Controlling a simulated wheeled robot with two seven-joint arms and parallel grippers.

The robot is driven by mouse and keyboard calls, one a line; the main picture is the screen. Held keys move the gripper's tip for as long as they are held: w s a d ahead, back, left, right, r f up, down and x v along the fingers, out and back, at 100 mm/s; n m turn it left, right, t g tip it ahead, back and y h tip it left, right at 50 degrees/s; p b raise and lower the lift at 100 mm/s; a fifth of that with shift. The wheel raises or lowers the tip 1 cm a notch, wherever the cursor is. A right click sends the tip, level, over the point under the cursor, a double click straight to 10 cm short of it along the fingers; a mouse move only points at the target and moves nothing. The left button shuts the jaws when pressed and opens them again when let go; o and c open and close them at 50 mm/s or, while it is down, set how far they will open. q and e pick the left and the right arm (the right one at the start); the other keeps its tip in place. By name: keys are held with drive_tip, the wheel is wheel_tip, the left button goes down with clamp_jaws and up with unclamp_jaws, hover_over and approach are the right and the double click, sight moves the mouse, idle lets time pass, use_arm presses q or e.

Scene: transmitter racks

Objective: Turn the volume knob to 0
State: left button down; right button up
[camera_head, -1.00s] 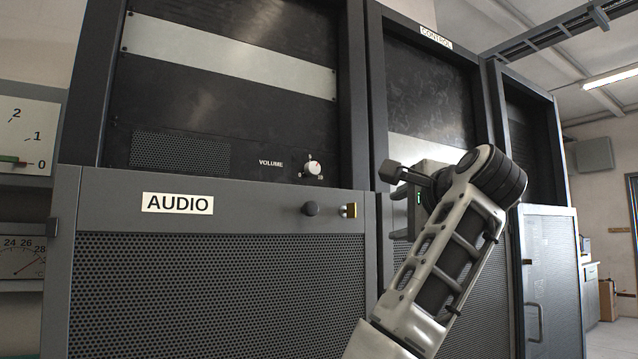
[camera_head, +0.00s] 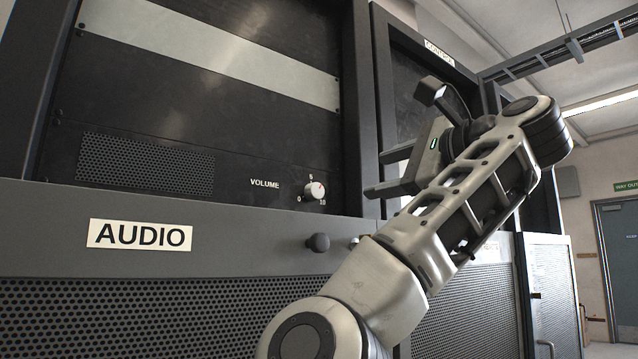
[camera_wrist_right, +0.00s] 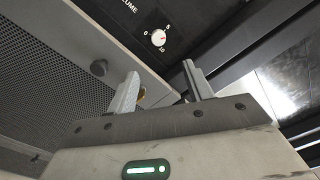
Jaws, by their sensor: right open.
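The volume knob (camera_head: 314,189) is a small white dial with a red mark, on the black audio panel beside the word VOLUME. Its scale shows 0, 5 and 10, and the red mark points up and right, between 5 and 10. The knob (camera_wrist_right: 158,38) also shows in the right wrist view, beyond the fingertips. My right gripper (camera_head: 376,172) is open and empty, to the right of the knob and apart from it. Its two spread fingers (camera_wrist_right: 161,72) show in the wrist view with nothing between them. My left gripper is out of view.
Below the panel is a grey door with an AUDIO label (camera_head: 140,235) and a round dark door knob (camera_head: 318,242). A dark rack post (camera_head: 360,110) stands right of the panel, close to my right fingers. The space before the volume knob is clear.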

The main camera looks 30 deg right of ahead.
drive_tip(key=p, duration=0.6)
approach(318, 191)
drive_tip(key=w, duration=0.7)
drive_tip(key=shift+a+r, duration=0.1)
drive_tip(key=shift+a, duration=0.1)
drive_tip(key=shift+w, duration=0.75)
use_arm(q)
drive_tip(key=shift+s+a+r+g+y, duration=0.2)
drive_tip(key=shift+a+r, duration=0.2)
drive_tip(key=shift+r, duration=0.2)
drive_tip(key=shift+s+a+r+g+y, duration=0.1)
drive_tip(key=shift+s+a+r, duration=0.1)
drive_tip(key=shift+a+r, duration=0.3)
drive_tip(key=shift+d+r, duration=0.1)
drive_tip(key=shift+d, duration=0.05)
use_arm(e)
drive_tip(key=shift+c, duration=0.3)
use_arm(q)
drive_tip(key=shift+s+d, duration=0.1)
use_arm(e)
drive_tip(key=c, duration=0.9)
